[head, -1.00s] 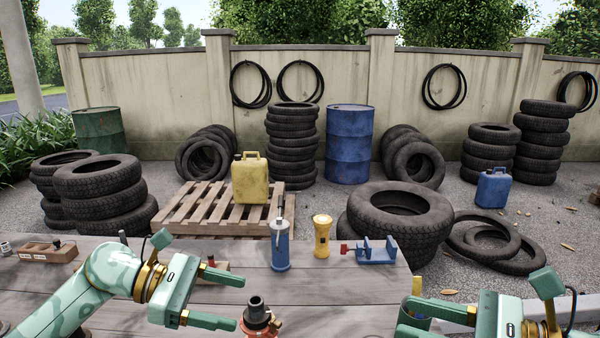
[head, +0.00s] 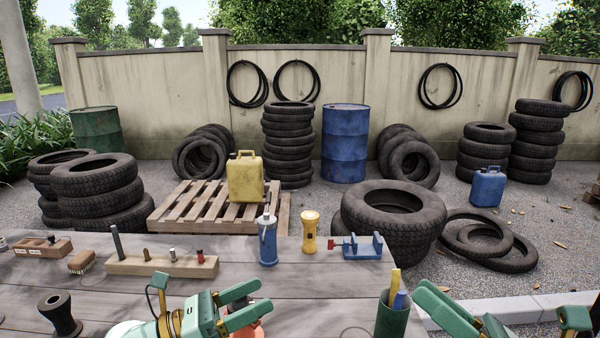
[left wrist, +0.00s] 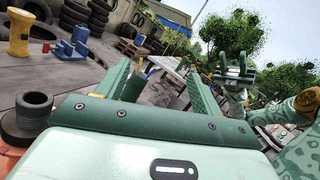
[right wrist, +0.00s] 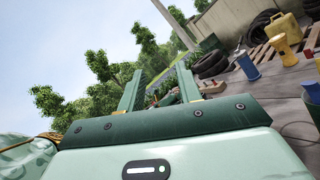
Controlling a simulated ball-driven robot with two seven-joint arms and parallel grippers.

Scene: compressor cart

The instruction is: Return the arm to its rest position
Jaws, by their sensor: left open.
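My left gripper (head: 256,302) is low at the front of the wooden table in the head view, its two green fingers apart and pointing right. Nothing is between its fingers in the left wrist view (left wrist: 160,72). An orange part (head: 250,330) is partly hidden behind it. My right gripper (head: 502,300) is at the bottom right, beyond the table's right edge. Its fingers are apart and empty in the right wrist view (right wrist: 159,70). Most of both arms is outside the head view.
On the table (head: 320,285) stand a wooden block with pegs (head: 160,266), a brush (head: 82,262), a blue cylinder (head: 268,242), a yellow flashlight (head: 310,232), a blue vise (head: 362,247), a dark cup with tools (head: 392,318) and a black fitting (head: 61,315). The table's middle is clear.

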